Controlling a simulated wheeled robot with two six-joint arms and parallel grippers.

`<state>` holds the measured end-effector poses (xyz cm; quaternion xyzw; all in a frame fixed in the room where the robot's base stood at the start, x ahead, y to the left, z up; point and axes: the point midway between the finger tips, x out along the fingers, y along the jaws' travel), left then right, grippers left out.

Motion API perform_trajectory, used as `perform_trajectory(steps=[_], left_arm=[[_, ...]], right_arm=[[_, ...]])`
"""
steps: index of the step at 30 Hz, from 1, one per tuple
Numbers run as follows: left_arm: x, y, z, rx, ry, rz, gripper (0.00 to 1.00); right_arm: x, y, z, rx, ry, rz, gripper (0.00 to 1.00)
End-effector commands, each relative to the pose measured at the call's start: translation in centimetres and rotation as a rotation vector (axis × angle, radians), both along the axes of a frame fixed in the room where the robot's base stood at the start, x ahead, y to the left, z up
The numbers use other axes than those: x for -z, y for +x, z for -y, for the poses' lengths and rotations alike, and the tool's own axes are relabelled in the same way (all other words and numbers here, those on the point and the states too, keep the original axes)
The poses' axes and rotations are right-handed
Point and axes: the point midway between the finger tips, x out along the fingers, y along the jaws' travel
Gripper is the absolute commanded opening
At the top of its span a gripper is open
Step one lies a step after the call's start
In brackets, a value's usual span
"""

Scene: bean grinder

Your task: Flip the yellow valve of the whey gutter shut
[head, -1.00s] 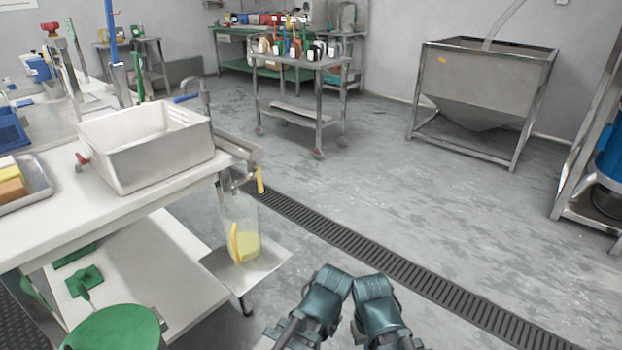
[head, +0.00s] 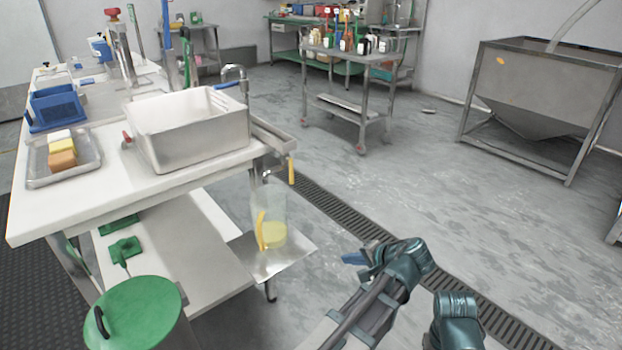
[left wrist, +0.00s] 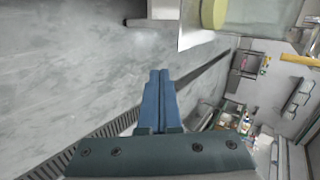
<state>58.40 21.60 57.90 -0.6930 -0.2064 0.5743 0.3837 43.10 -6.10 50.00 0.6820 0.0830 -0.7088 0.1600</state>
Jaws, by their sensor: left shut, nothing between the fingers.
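The yellow valve (head: 291,171) hangs upright at the outer end of the steel whey gutter (head: 273,138), at the table's right edge in the head view. Below the spout, a clear jug (head: 275,208) with a yellow handle and yellowish liquid stands on a steel shelf. My left gripper (head: 345,258) is right of the jug, lower in the picture than the valve and apart from both. Its blue fingers (left wrist: 157,101) are together and empty in the left wrist view. Only a joint of my right arm shows at the lower right; its gripper is out of view.
A white-and-steel basin (head: 190,130) stands on the table beside the gutter. The small steel shelf (head: 300,250) juts out under the jug. A green-lidded bin (head: 135,315) stands in front. The floor right of the table is open, with a drain grate (head: 340,215).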

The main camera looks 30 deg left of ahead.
Motion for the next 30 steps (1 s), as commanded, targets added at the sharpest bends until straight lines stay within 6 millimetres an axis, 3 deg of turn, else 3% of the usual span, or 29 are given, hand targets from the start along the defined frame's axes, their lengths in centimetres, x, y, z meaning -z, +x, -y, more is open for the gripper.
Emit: perform_trajectory(steps=[1, 6, 12, 15, 21, 30], left_arm=[[-1.2, 1.7, -1.1, -0.002, 0.066, 0.024, 0.0], [-6.5, 5.9, -5.0, 0.004, 0.329, 0.104, 0.0], [-11.4, 8.8, -7.3, 0.017, 0.555, 0.156, 0.0], [-12.9, 9.6, -7.7, 0.022, 0.622, 0.168, 0.0], [-14.0, 10.1, -8.0, 0.027, 0.673, 0.177, 0.0], [-14.0, 10.0, -8.1, 0.027, 0.672, 0.177, 0.0]], right_arm=[[0.0, 0.0, 0.0, 0.0, 0.0, 0.0, 0.0], [0.1, 0.0, 0.0, 0.0, 0.0, 0.0, 0.0], [0.1, 0.0, 0.0, 0.0, 0.0, 0.0, 0.0], [0.1, 0.0, 0.0, 0.0, 0.0, 0.0, 0.0], [0.1, 0.0, 0.0, 0.0, 0.0, 0.0, 0.0], [0.1, 0.0, 0.0, 0.0, 0.0, 0.0, 0.0]])
